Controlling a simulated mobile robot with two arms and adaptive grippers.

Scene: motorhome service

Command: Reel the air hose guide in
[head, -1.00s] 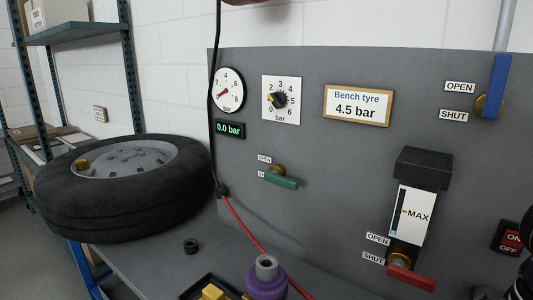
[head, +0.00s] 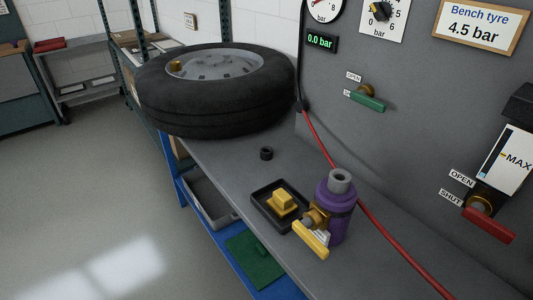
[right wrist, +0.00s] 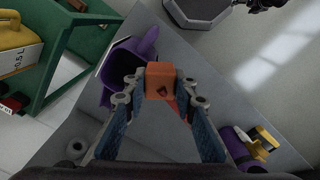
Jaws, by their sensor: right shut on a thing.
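In the right wrist view, my right gripper (right wrist: 160,90) is shut on an orange-red block (right wrist: 160,75). I cannot tell for sure that this block is the air hose guide. A bit of red shows just beside it, partly hidden by the finger. In the head view, the red air hose (head: 370,212) runs from a dark fitting (head: 302,106) at the panel's left edge, behind the purple cylinder and down to the lower right, out of frame. Neither gripper shows in the head view, and I do not see the left one.
A purple cylinder with a yellow lever (head: 335,212) stands on the bench beside a black tray (head: 262,193). A tyre (head: 215,90) lies at the bench's left end. A green-handled valve (head: 367,100) and red-handled valve (head: 488,224) stick out from the panel. Floor at left is clear.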

